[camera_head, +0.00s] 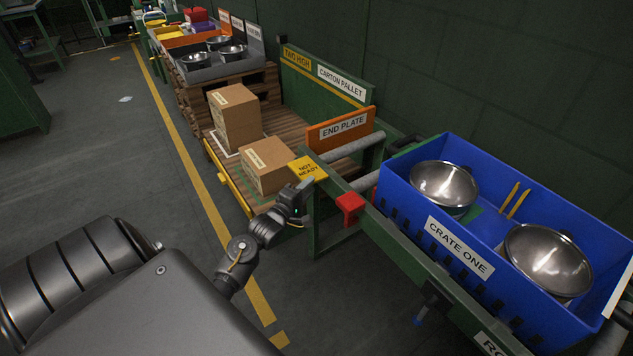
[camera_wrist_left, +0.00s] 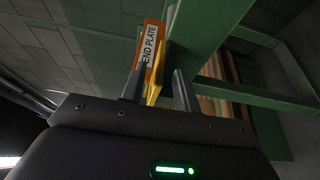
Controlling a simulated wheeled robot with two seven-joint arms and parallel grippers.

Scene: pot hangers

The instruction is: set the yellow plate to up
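The yellow plate (camera_head: 309,168), lettered NOT READY, is at the end of the green frame beside the cartons, tilted with its face showing. My left gripper (camera_head: 304,186) is at the plate's lower edge in the head view. In the left wrist view the yellow plate (camera_wrist_left: 154,86) shows nearly edge-on between the two spread fingers of my left gripper (camera_wrist_left: 159,82), closer to the left finger. The fingers are apart; I cannot tell whether one touches the plate. My right gripper is not in view.
A red block (camera_head: 350,204) sits on the green frame right of the plate. An orange END PLATE board (camera_head: 345,128) stands behind. Cartons (camera_head: 267,165) stand on a wooden pallet to the left. A blue crate (camera_head: 458,252) with steel pots is at right.

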